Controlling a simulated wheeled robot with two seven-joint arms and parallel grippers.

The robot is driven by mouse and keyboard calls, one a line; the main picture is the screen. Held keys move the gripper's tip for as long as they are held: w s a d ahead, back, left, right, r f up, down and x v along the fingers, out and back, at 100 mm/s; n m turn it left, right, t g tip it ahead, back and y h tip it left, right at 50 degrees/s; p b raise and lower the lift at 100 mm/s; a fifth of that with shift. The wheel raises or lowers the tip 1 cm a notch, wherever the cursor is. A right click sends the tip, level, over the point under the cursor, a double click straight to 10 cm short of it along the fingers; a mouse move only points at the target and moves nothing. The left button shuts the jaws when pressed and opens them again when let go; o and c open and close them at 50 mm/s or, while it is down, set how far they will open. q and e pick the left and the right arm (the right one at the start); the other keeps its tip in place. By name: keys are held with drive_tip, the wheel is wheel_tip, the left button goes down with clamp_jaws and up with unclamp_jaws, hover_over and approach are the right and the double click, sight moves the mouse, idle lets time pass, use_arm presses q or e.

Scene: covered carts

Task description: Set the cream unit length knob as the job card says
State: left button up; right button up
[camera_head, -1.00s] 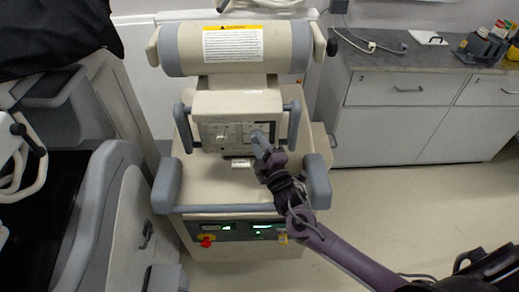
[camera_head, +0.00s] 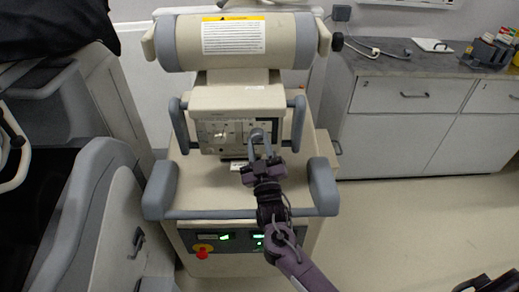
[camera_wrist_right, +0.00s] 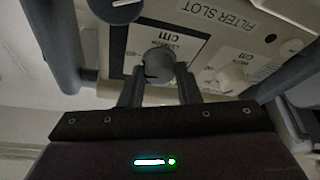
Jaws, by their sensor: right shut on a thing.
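The cream unit (camera_head: 237,98) stands in the middle of the head view, with a control panel (camera_head: 213,136) on its upper front. My right gripper (camera_head: 259,146) is at the panel's right side, shut on a grey round knob (camera_head: 257,134). In the right wrist view the grey knob (camera_wrist_right: 158,60) sits between the two fingers, against a white dial plate marked "cm"; the smaller word is hard to read. A cream knob (camera_wrist_right: 232,78) and a blue-grey knob (camera_wrist_right: 116,8) are on either side. I cannot identify the job card. My left gripper is not in view.
A grey handle rail (camera_head: 240,213) runs across the unit's front, below my right wrist. Grey upright handles (camera_head: 299,124) flank the panel. A grey-topped counter (camera_head: 420,62) stands at the right; another machine (camera_head: 95,210) is at the left. Clear floor (camera_head: 400,215) lies right of the unit.

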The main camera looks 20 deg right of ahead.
drive_tip(key=shift+f+m+h+b, duration=0.1)
drive_tip(key=shift+m+h+b, duration=0.25)
drive_tip(key=shift+m, duration=0.45)
drive_tip(key=o, duration=1)
drive_tip(key=shift+b+v, duration=0.6)
drive_tip(key=shift+v, duration=3.3)
drive_tip(key=shift+a, duration=0.1)
